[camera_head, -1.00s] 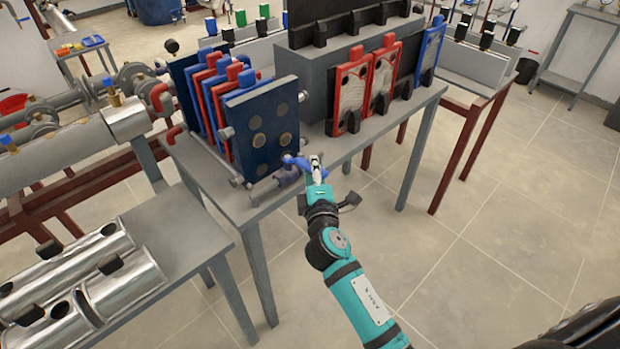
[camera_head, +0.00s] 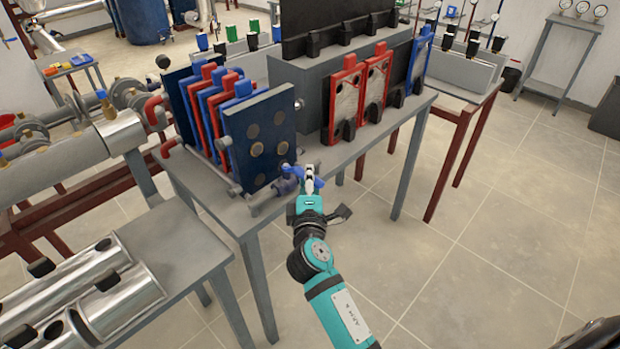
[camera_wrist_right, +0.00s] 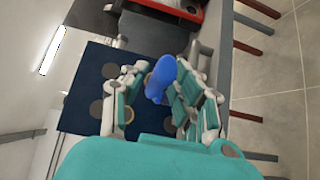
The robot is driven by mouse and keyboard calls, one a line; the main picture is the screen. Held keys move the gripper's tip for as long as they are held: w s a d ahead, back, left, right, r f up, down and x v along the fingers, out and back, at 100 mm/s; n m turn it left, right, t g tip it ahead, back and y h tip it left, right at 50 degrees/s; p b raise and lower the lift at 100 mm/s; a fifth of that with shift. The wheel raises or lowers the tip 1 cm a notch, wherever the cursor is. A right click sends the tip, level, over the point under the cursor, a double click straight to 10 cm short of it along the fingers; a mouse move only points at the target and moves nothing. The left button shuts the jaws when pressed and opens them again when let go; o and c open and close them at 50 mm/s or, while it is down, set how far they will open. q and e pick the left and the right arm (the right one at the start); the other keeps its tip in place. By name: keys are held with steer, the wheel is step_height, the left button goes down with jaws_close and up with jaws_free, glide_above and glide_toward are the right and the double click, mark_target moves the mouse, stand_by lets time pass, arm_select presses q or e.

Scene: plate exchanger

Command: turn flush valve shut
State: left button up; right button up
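The flush valve (camera_head: 285,186) is a grey-blue fitting on a short pipe at the front foot of the plate exchanger (camera_head: 258,138), near the table edge. Its blue handle (camera_head: 318,183) is partly hidden by my right gripper (camera_head: 309,178). In the right wrist view the blue handle (camera_wrist_right: 160,80) lies between the two fingers of my right gripper (camera_wrist_right: 160,88), which are close against it on both sides. The valve body is mostly hidden there. My left gripper is not in view.
The grey table (camera_head: 225,200) carries the exchanger, with red and blue plates (camera_head: 345,95) standing behind it to the right. A lower table (camera_head: 165,240) with shiny cylinders (camera_head: 120,305) stands at the front left.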

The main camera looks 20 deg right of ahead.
steer(key=shift+o, duration=0.8)
steer(key=shift+r, duration=0.1)
steer(key=v, duration=0.7)
steer(key=shift+s, duration=0.25)
steer(key=shift+a, duration=0.1)
